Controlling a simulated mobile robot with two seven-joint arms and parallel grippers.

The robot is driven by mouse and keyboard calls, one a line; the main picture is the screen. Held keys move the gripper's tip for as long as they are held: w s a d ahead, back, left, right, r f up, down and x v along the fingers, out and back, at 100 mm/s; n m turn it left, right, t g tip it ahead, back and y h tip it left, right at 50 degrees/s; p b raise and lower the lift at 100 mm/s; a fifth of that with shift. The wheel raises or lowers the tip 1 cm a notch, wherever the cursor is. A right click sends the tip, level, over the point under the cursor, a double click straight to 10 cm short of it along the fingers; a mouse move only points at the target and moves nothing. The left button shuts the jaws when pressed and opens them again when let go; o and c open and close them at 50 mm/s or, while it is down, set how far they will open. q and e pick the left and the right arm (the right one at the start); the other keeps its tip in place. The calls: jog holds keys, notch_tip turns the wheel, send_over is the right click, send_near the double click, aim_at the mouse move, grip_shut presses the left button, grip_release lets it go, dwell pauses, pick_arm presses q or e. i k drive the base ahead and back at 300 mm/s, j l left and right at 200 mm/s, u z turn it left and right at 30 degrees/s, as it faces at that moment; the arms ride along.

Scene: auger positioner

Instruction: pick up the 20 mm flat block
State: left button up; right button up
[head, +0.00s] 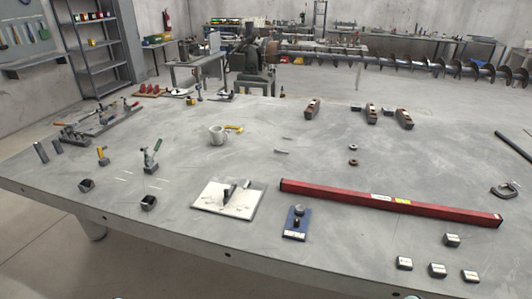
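Several small dark blocks with pale labelled tops sit on the grey table near its front right. One block (452,240) stands a little behind the others. A left block (404,263), a middle block (437,270) and a right block (470,277) form a loose row in front of it. The labels are too small to read, so I cannot tell which is the 20 mm flat block. Neither of my grippers shows clearly in the head view; only tiny unclear shapes touch the bottom edge.
A long red level (385,202) lies behind the blocks. A blue plate tool (297,222) and a white board (228,198) lie to the left. A clamp (505,190) lies at the right. The table between blue tool and blocks is clear.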

aim_at(404, 264)
jog(key=z, duration=1.4)
jog(key=i+l, duration=0.2)
jog(key=l, duration=0.2)
jog(key=i+l, duration=0.2)
jog(key=l, duration=0.15)
jog(key=i+l, duration=0.2)
jog(key=l, duration=0.2)
jog(key=l+u, duration=0.15)
jog(key=u, duration=0.25)
jog(key=i+l+u, duration=0.1)
jog(key=u, duration=0.25)
jog(key=l+u, duration=0.4)
jog(key=i+j, duration=0.05)
jog(key=j, duration=0.05)
